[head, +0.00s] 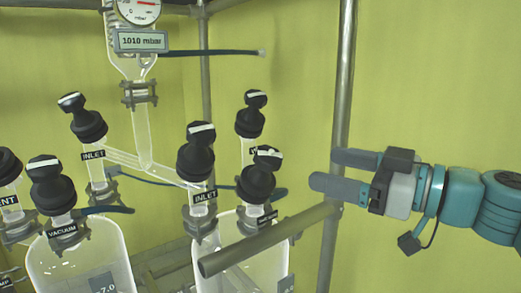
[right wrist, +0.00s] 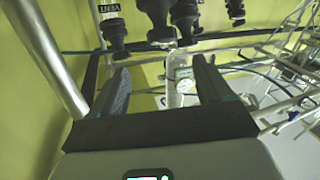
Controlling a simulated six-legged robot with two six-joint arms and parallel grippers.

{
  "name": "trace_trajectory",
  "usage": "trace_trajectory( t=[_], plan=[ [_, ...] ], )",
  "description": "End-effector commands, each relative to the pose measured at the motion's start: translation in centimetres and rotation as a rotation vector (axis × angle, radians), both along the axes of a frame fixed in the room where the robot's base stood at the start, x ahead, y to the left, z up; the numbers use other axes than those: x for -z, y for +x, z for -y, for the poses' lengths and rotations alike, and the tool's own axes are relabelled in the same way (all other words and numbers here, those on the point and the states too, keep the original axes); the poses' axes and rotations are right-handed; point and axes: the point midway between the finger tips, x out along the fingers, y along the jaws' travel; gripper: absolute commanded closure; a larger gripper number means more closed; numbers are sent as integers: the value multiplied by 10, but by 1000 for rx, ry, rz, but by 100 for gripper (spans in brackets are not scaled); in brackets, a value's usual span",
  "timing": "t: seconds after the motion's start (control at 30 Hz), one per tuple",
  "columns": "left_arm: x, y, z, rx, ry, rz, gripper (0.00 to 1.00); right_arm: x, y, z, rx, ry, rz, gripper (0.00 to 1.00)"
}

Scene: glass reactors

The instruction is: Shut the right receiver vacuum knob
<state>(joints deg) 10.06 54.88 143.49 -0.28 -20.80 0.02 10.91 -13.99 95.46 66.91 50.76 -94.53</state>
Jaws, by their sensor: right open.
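The right receiver (head: 240,262) is a clear glass vessel with several black knobs above it. Its front right knob (head: 258,180) has a white bar on top and a label too small to read; a dark hose end shows beside it. A rear knob (head: 250,118) has a partly hidden label starting with V. I cannot tell surely which one is vacuum. My right gripper (head: 325,168) is open and empty, to the right of these knobs and apart from them. In the right wrist view its fingers (right wrist: 160,80) are spread, with dark knobs beyond. My left gripper is not in view.
The INLET knob (head: 195,155) stands left of the front right knob. A grey horizontal bar (head: 265,238) crosses before the right receiver. A vertical post (head: 341,90) stands close behind my right fingers. The left receiver (head: 78,262) has its own VACUUM knob (head: 50,188). A gauge reads 1010 mbar (head: 140,41).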

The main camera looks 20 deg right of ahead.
Motion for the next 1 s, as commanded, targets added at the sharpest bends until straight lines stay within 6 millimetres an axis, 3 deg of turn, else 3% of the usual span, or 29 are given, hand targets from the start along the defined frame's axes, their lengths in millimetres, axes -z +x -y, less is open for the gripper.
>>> trace_trajectory(
  t=[0.1, 0.53, 0.73, 1.0],
  plan=[
    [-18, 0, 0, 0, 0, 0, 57, -6, 21, -18, -7, 3, -5, 22],
    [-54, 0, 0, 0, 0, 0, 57, -3, 97, -74, -1, 1, -6, 22],
    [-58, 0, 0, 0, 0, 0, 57, -1, 112, -85, 1, 1, -4, 22],
    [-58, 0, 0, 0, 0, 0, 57, 0, 114, -85, 2, 1, -3, 22]
  ],
)
